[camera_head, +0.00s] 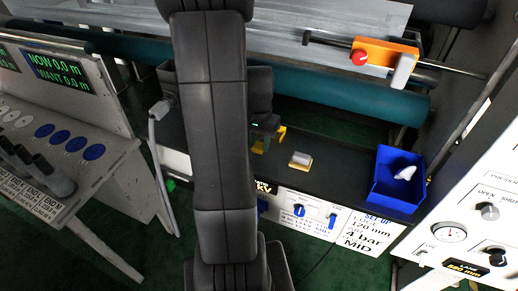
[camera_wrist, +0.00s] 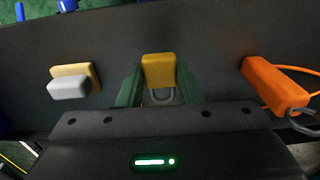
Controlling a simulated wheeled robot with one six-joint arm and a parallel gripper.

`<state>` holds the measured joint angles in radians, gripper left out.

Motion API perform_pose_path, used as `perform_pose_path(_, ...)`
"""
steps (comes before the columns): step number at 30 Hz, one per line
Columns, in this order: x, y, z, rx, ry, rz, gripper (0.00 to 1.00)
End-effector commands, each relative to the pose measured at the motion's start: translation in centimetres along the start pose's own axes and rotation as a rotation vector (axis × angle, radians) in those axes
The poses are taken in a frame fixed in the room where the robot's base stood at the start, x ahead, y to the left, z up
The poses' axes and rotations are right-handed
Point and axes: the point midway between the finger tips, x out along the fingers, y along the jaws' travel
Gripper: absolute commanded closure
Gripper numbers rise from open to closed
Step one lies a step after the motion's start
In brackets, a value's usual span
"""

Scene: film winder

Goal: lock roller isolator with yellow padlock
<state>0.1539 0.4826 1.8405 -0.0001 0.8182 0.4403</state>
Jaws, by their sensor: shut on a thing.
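The yellow padlock (camera_wrist: 158,71) is between the two green fingers of my gripper (camera_wrist: 158,84) in the wrist view. The gripper is shut on it, and its grey shackle shows on the side toward the palm. The padlock is over the dark shelf. In the head view my arm hides much of the gripper, and small yellow parts show near it. Blue switch knobs (camera_head: 300,210) are on the white front panel below the shelf. I cannot tell which one is the roller isolator, as the labels are too small or covered.
A grey block on a yellow base (camera_head: 300,160) stands on the dark shelf (camera_head: 340,180). An orange block with a cord and ring (camera_wrist: 275,86) is on the other side of my gripper. A blue bin (camera_head: 383,190) holds a white thing. A teal roller (camera_head: 340,88) runs behind.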

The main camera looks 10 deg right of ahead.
Motion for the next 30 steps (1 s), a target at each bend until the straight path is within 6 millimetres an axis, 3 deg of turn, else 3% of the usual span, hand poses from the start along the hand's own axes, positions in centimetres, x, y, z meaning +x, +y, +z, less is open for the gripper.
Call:
perform_pose_path(3,2.4,0.0,0.1,0.000,-0.006,0.003,0.92)
perform_pose_path(24,3.9,0.0,0.0,0.000,0.000,0.000,0.92)
perform_pose_path(25,3.7,0.0,0.0,0.000,0.000,0.000,0.64)
perform_pose_path(28,3.7,0.0,0.0,0.000,0.000,0.000,0.46)
perform_pose_path(30,3.7,0.0,0.0,0.000,0.000,0.000,0.46)
